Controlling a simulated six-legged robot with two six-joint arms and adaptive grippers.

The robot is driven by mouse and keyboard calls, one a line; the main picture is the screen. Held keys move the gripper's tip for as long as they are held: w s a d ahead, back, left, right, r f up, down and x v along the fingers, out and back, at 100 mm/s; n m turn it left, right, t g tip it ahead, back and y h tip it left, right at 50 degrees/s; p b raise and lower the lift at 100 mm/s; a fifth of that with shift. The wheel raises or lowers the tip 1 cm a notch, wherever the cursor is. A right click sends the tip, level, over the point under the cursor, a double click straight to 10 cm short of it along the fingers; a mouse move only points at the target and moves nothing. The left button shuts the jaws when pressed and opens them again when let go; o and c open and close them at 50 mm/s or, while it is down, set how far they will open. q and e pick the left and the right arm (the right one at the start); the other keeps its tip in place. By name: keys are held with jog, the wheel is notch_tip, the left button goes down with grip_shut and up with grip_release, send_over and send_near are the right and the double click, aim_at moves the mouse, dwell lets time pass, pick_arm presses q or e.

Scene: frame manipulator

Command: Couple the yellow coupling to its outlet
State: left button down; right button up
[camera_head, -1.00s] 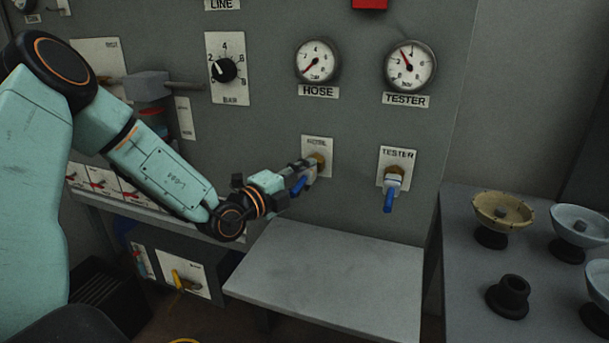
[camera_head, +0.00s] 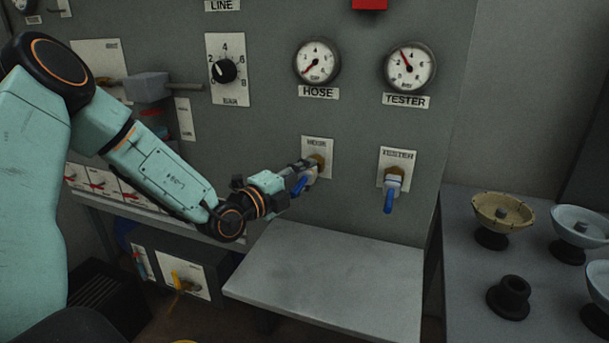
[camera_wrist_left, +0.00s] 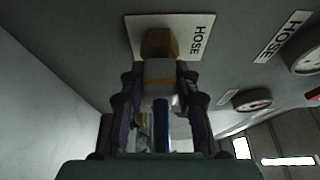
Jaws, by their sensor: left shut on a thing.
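My left gripper (camera_head: 305,172) is at the HOSE outlet, a brass fitting (camera_wrist_left: 161,42) on a white plate (camera_head: 327,147). In the left wrist view its fingers close on both sides of a pale fitting with a yellowish band (camera_wrist_left: 160,74), which lines up against the brass. A blue part (camera_wrist_left: 160,130) runs back between the fingers; I cannot tell whether it is a lever. I cannot tell whether this fitting is the yellow coupling. A bit of yellow (camera_head: 185,341) shows at the bottom edge of the head view. My right gripper is out of view.
The TESTER outlet (camera_head: 394,175) with a blue lever (camera_head: 389,200) is just right. A grey shelf (camera_head: 330,285) juts out below. Two gauges (camera_head: 316,62) are above. A side table (camera_head: 465,240) at right holds several bowls. A yellow handle (camera_head: 179,281) is low left.

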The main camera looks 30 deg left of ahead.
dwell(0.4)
pick_arm(q)
jog(key=shift+w+a+b, duration=0.1)
jog(key=shift+w+b, duration=0.3)
jog(key=shift+b, duration=0.15)
jog(key=shift+w+a+r+b, duration=0.25)
jog(key=shift+a+r+b, duration=0.05)
jog(key=shift+r+b, duration=0.3)
dwell(0.6)
jog(key=c, duration=1.3)
grip_release()
jog(key=shift+w, duration=0.1)
jog(key=o, duration=0.4)
jog(key=shift+w+d+f, duration=0.15)
jog(key=shift+w+f, duration=0.25)
jog(key=shift+w, duration=0.1)
jog(key=shift+s, duration=0.35)
